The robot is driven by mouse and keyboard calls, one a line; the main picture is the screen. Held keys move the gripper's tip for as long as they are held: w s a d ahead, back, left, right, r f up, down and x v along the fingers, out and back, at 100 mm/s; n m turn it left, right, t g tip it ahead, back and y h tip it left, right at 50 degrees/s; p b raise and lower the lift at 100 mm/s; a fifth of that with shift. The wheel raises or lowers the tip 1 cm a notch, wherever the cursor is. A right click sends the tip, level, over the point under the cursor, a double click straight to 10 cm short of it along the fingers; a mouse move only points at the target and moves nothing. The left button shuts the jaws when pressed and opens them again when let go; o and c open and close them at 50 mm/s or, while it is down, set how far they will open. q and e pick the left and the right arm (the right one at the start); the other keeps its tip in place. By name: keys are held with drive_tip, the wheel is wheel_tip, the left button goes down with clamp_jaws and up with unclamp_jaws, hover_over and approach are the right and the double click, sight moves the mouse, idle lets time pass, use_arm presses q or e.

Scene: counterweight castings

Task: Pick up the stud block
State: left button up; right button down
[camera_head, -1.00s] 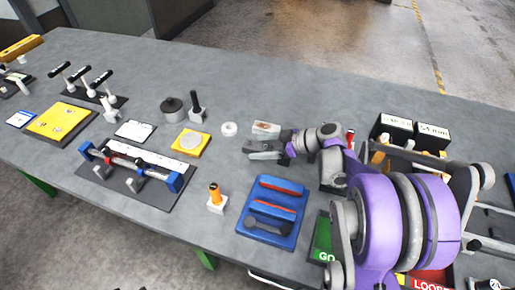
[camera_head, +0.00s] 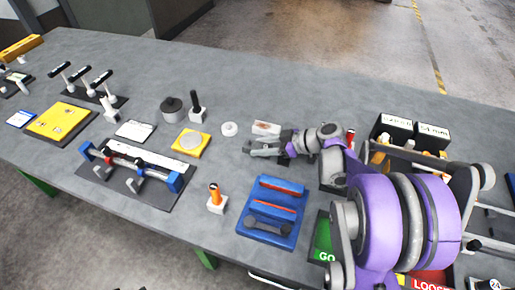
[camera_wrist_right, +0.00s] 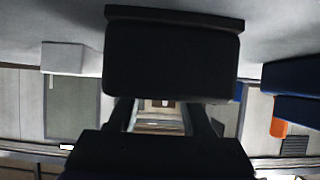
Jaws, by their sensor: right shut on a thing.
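My right gripper (camera_head: 264,148) is low over the middle of the grey table, just in front of a white block with a brownish mark (camera_head: 267,128). Its jaws are shut on a small, dark grey piece, which I take to be the stud block; in the head view the fingers hide most of it. In the right wrist view a large dark block shape (camera_wrist_right: 172,60) with a wider edge fills the middle, in front of the fingers. I cannot tell whether it is clear of the table. My left gripper is not in view.
A blue tray with red-edged slots (camera_head: 251,232) lies close in front. A white disc (camera_head: 229,129), a yellow plate (camera_head: 184,152) and an orange-handled white block (camera_head: 216,206) stand to the left. Black boxes (camera_head: 433,132) stand at the right. Bare table lies between the disc and the blue tray.

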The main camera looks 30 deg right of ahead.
sight(262, 147)
drive_tip(key=shift+r, duration=0.1)
idle(0.8)
wheel_tip(262, 147, up, 10)
drive_tip(key=p, duration=0.1)
idle(0.4)
